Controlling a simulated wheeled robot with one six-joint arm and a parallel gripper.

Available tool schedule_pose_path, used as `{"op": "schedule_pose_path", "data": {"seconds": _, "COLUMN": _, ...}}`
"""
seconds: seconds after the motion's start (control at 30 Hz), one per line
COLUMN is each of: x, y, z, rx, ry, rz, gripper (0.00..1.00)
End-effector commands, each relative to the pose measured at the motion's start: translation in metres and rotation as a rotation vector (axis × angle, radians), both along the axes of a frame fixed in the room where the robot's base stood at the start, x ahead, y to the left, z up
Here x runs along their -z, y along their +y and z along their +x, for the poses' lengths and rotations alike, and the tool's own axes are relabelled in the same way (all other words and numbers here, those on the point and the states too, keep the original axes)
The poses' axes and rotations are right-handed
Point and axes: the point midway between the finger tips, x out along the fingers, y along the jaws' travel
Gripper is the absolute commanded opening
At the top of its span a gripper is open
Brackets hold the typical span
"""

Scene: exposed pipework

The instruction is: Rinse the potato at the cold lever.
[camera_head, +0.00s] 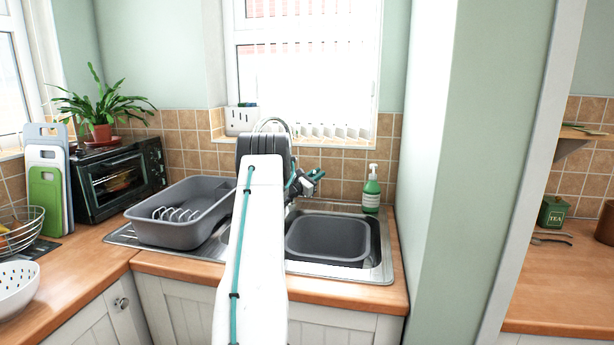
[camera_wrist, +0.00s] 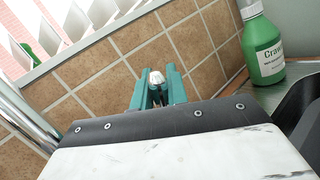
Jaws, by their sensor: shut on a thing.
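My gripper (camera_head: 312,176) is above the back edge of the sink. In the wrist view its teal fingers (camera_wrist: 157,88) are shut on a small shiny pale end that looks like the cold lever (camera_wrist: 156,77). The curved chrome tap spout (camera_head: 272,122) rises behind my arm. A chrome pipe also shows at the left of the wrist view (camera_wrist: 22,122). The tap's base is hidden by my arm. The steel sink (camera_head: 378,272) holds a grey basin (camera_head: 328,240), which looks empty where visible. I see no potato in either view.
A grey dish rack tub (camera_head: 165,232) stands on the drainer at left. A green soap bottle (camera_head: 371,192) stands at the sink's back right corner, beside the wall. The tiled wall (camera_wrist: 130,55) is close behind my gripper. A toaster oven (camera_head: 120,180) is farther left.

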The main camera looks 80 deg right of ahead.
Motion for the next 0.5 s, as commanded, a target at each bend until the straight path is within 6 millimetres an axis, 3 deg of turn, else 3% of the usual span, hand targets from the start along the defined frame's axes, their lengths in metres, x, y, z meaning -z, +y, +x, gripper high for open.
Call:
{"op": "schedule_pose_path", "data": {"seconds": 0.17, "x": 0.0004, "y": 0.0001, "z": 0.0015, "rx": -0.002, "ry": -0.001, "rz": 0.001, "gripper": 0.0}}
{"op": "schedule_pose_path", "data": {"seconds": 0.2, "x": 0.0004, "y": 0.0002, "z": 0.0016, "rx": -0.002, "ry": -0.001, "rz": 0.001, "gripper": 0.26}}
{"op": "schedule_pose_path", "data": {"seconds": 0.23, "x": 0.0004, "y": 0.0001, "z": 0.0017, "rx": -0.002, "ry": -0.001, "rz": 0.001, "gripper": 0.35}}
{"op": "schedule_pose_path", "data": {"seconds": 0.5, "x": 0.0003, "y": 0.0, "z": 0.0005, "rx": 0.0, "ry": 0.0, "rz": 0.002, "gripper": 0.37}}
